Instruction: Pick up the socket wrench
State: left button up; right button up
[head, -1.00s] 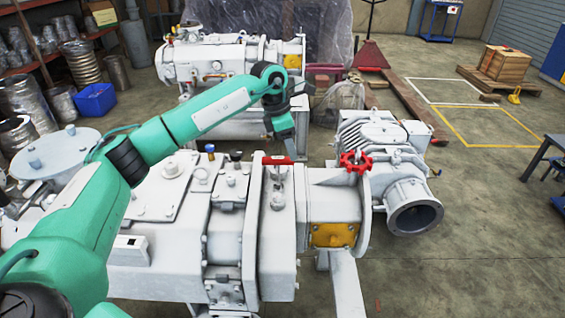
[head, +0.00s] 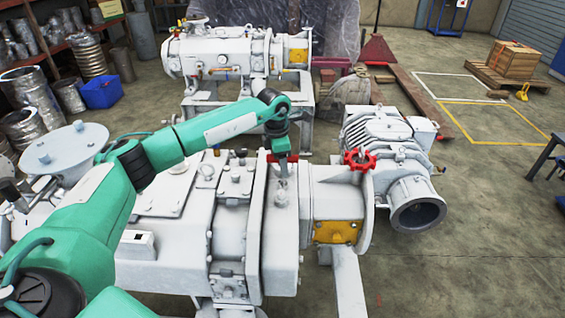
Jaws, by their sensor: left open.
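The socket wrench (head: 264,157) has a red bar handle on top of the white pump housing, with a grey upright shaft below it. My left gripper (head: 281,154) points down at the middle of the red handle, so only the handle's two ends show on either side of it. The left gripper is open. Its fingertips are small and dark here, and I cannot tell whether they touch the handle. My right gripper is not in view.
The white vacuum pump (head: 275,240) fills the lower middle, with bolts and lifting eyes on top. A red valve wheel (head: 359,160) stands to the right of the wrench. A second white machine (head: 215,58) stands behind. Open floor lies at the right.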

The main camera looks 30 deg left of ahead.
pick_arm(q)
jog(key=shift+w+d+f, duration=0.1)
jog(key=shift+f, duration=1.35)
jog(key=shift+c, duration=0.6)
grip_shut()
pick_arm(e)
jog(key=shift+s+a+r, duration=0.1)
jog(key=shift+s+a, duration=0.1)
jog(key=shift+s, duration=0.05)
